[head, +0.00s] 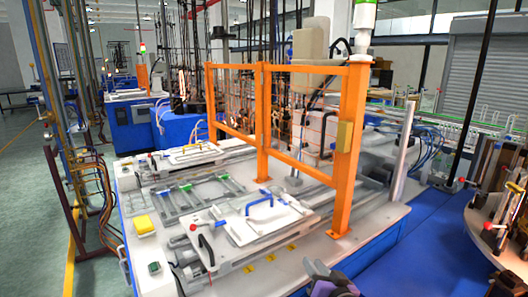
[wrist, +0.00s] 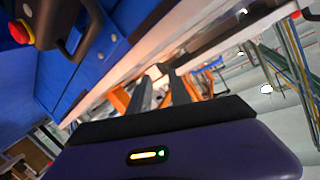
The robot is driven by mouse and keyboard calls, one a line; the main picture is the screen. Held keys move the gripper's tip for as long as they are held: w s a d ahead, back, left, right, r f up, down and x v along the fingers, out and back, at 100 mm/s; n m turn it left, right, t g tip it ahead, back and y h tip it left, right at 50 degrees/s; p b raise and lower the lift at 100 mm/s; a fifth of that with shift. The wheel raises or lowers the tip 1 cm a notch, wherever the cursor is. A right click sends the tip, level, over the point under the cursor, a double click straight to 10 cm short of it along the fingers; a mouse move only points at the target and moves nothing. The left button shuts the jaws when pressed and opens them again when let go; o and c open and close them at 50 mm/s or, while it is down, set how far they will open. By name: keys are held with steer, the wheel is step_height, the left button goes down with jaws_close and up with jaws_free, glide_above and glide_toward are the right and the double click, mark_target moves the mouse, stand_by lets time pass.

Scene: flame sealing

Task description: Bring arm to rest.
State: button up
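My gripper (wrist: 163,82) shows in the wrist view as two dark fingers beyond a purple body with a small lit strip. A narrow gap shows between the fingers and I see nothing held in it, so it looks open and empty. In the head view, a purple and grey part of my arm shows at the bottom edge, in front of the white workbench (head: 285,270). The rest of the arm is out of that view.
An orange guard frame (head: 345,150) stands on the workbench. A curved rack (head: 497,245) stands at the right.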

steer(key=s+d+f+h+b, duration=0.1)
steer(key=s+d+f+b, duration=0.1)
steer(key=s, duration=1.6)
steer(key=s+d+f+n+h+b, duration=0.1)
steer(key=s+d+b, duration=0.1)
steer(key=s, duration=1.6)
steer(key=s+d+f+h+b, duration=0.1)
steer(key=s+d+f+b, duration=0.1)
steer(key=s, duration=1.6)
steer(key=shift+f+n+g+h+b, duration=0.3)
steer(key=shift+n+h+b, duration=0.1)
steer(key=shift+b, duration=0.05)
